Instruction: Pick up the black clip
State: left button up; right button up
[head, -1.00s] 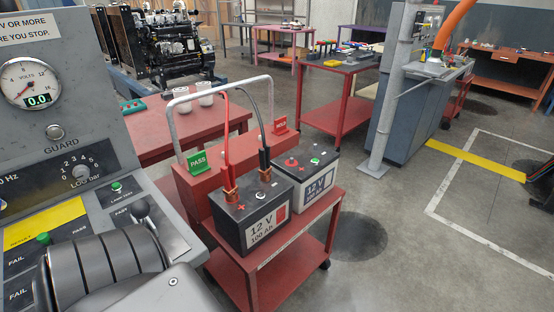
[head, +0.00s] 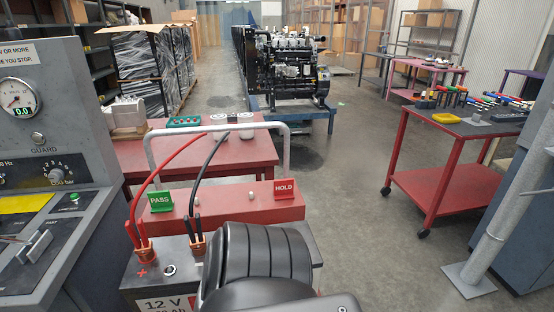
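The black clip (head: 198,244) has dark handles and coppery jaws and sits upright on a post of the 12 V battery (head: 165,301). A black cable (head: 207,172) runs up from it to the grey rail. The red clip (head: 142,248) stands on the post marked plus, to its left. A black ribbed link of my arm fills the bottom middle, close to the right of the black clip, and covers part of the battery. Neither of my grippers shows.
A grey test console (head: 60,140) is at the left. A red table (head: 130,155) stands behind.

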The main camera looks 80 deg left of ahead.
aim_at(200, 240)
jog(key=i, duration=1.25)
jog(key=u, duration=3)
